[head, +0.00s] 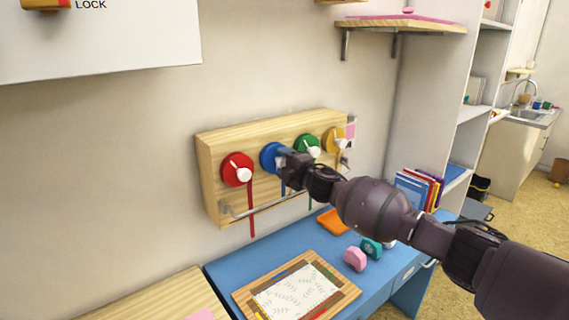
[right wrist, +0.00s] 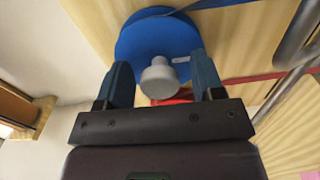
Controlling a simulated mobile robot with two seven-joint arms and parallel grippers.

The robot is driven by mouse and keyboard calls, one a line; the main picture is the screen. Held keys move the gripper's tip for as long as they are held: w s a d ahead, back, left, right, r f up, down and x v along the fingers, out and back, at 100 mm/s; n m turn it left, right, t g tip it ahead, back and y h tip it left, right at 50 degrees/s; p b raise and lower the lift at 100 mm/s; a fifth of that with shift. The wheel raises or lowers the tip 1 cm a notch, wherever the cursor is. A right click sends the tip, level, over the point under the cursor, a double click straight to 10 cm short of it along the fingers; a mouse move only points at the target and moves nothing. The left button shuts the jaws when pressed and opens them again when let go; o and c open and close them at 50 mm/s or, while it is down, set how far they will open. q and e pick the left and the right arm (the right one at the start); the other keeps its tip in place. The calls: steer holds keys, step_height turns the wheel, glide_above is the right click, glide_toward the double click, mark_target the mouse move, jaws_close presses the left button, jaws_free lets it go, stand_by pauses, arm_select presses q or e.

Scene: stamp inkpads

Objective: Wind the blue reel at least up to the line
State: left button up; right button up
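The blue reel (head: 267,156) is on the front of a wooden wall box (head: 211,177), between a red reel (head: 237,169) and a green reel (head: 307,146). My right gripper (head: 284,159) is at the blue reel and partly hides it. In the right wrist view, the blue reel (right wrist: 138,40) has a grey crank with a round knob (right wrist: 159,78). The right gripper's two fingers (right wrist: 165,75) are apart, one on each side of the knob, with gaps visible. A blue ribbon (right wrist: 195,8) runs from the reel. The line is not clearly visible. My left gripper is not in view.
A yellow reel (head: 333,140) is at the box's right end. A metal bar (head: 270,200) runs along the box's lower front. The blue desk (head: 235,262) below holds a framed leaf-patterned sheet (head: 297,292), an orange pad (head: 333,222) and a pink item (head: 355,258).

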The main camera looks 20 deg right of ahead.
steer(key=v, duration=1)
steer(key=shift+s+b, duration=0.4)
steer(key=shift+b, duration=0.05)
steer(key=shift+d, duration=0.15)
